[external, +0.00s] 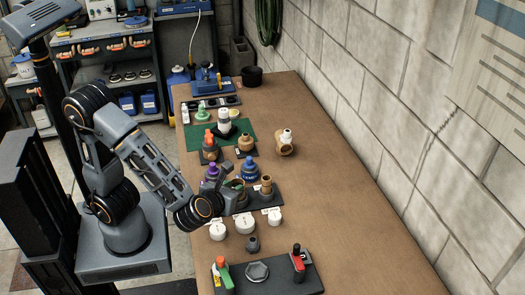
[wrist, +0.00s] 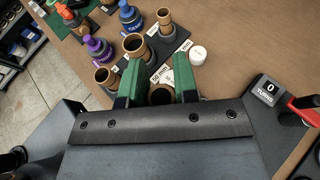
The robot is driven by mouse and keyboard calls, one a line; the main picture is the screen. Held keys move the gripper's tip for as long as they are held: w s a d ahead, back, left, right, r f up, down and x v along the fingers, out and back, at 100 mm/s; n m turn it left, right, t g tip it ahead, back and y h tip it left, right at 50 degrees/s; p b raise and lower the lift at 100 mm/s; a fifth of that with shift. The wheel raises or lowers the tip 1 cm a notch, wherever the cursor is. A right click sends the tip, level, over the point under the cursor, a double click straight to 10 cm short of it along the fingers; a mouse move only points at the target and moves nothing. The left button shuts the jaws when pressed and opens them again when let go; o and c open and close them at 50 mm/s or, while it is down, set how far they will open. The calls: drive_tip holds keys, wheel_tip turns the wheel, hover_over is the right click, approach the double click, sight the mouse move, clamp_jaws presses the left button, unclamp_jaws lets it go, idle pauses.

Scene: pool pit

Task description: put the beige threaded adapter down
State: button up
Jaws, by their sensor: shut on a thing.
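My gripper (wrist: 160,76) shows its two green fingers in the wrist view, closed on the beige threaded adapter (wrist: 161,95). Only the adapter's brownish round end shows between the fingers; the gripper body hides the rest. In the external view my gripper (external: 234,188) is low over the bench, beside the dark rack with tan cylinders and just behind the white caps. The arm and the rack's contents crowd the adapter there, so I cannot tell whether it touches anything below.
Tan cylinders (wrist: 136,46) stand on the dark rack, near purple (wrist: 97,48) and blue (wrist: 130,18) bottles. White caps (external: 244,223) and a grey fitting (external: 253,243) stand in front. A black tray (external: 285,284) with red and green-handled valves is nearest. The bench's right side is clear.

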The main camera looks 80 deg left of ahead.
drive_tip(key=shift+w+d+r+m+t+h, duration=0.3)
drive_tip(key=shift+d+r+m+t+h, duration=0.2)
drive_tip(key=shift+r+m+h, duration=0.1)
wheel_tip(320, 180, down, 4)
drive_tip(key=shift+w+d+r, duration=0.1)
drive_tip(key=w+d+f, duration=0.1)
drive_tip(key=w+f, duration=0.2)
drive_tip(key=w, duration=0.1)
drive_tip(key=w+f+p, duration=0.1)
drive_tip(key=w+f, duration=0.3)
drive_tip(key=w+d+f, duration=0.1)
drive_tip(key=w+f, duration=0.2)
drive_tip(key=w, duration=0.2)
drive_tip(key=shift+d+f+p, duration=0.3)
drive_tip(key=shift+f+p, duration=0.05)
drive_tip(key=shift+f, duration=0.05)
drive_tip(key=shift+w+f+p, duration=0.2)
drive_tip(key=shift+f+p, duration=0.05)
drive_tip(key=shift+f, duration=0.5)
drive_tip(key=shift+w+f+p, duration=0.15)
drive_tip(key=shift+f+p, duration=0.1)
drive_tip(key=shift+f, duration=0.45)
drive_tip(key=shift+d+f, duration=0.1)
drive_tip(key=shift+f, duration=0.35)
drive_tip(key=shift+f, duration=0.15)
drive_tip(key=o, duration=0.9)
